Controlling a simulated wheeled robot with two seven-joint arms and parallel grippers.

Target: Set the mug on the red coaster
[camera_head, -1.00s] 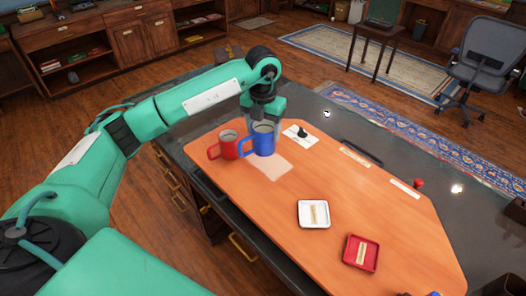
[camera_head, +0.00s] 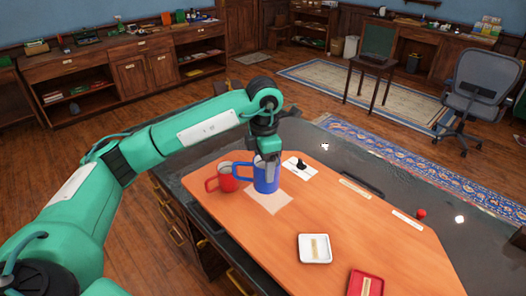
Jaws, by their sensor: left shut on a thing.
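A blue mug (camera_head: 265,179) is upright at the far left part of the orange desk mat (camera_head: 340,215). My left gripper (camera_head: 268,158) comes down from above and is shut on this mug at its rim. I cannot tell whether the mug's base touches the mat. A red mug (camera_head: 226,178) stands just left of the blue one, behind its handle. The red square coaster (camera_head: 366,285) lies at the bottom of the view, partly cut off, with a pale label on it. My right gripper is out of view.
A white square coaster (camera_head: 314,249) lies between the mugs and the red coaster. A pale paper square (camera_head: 270,200) lies below the blue mug in the picture. A white card (camera_head: 299,167) with a small black thing is behind. The mat's middle is clear.

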